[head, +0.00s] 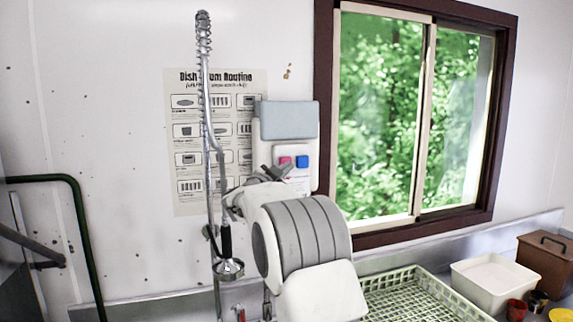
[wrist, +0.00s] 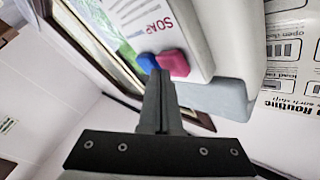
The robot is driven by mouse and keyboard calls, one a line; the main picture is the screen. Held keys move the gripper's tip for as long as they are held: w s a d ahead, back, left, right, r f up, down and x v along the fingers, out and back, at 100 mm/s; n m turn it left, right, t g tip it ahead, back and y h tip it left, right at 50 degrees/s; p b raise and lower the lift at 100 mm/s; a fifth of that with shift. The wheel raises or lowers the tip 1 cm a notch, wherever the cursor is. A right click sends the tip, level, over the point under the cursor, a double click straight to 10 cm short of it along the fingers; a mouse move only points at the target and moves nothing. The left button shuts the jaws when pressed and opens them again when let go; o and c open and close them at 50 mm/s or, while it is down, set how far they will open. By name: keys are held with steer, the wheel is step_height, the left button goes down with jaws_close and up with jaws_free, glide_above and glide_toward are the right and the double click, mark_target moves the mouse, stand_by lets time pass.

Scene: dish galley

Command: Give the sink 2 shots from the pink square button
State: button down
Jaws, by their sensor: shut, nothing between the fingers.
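The soap dispenser (head: 286,120) is a white box with a blue-grey top on the wall beside the window. Its front carries a pink square button (head: 285,162) and, just right of it, a blue square button (head: 302,161). In the wrist view the pink button (wrist: 173,63) and blue button (wrist: 147,62) sit side by side beyond my fingertips. My gripper (head: 276,171) is shut and empty, its tips close below the buttons; in the wrist view the fingers (wrist: 159,78) point between them. I cannot tell whether they touch. The sink basin is not clearly visible; my arm covers part of that area.
A spring-hose tap (head: 228,267) stands left of my arm. A pale green dish rack (head: 405,293), a white tub (head: 494,278) and a brown box (head: 545,262) are at lower right. A poster (head: 187,200) hangs behind the hose.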

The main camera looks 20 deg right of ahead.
steer(key=shift+w+p, duration=0.6)
steer(key=shift+w, duration=0.05)
stand_by(0.5)
stand_by(0.4)
steer(key=shift+s+b, duration=1)
steer(key=shift+s, duration=0.15)
steer(key=s+b, duration=0.3)
steer(key=s, duration=0.2)
stand_by(0.4)
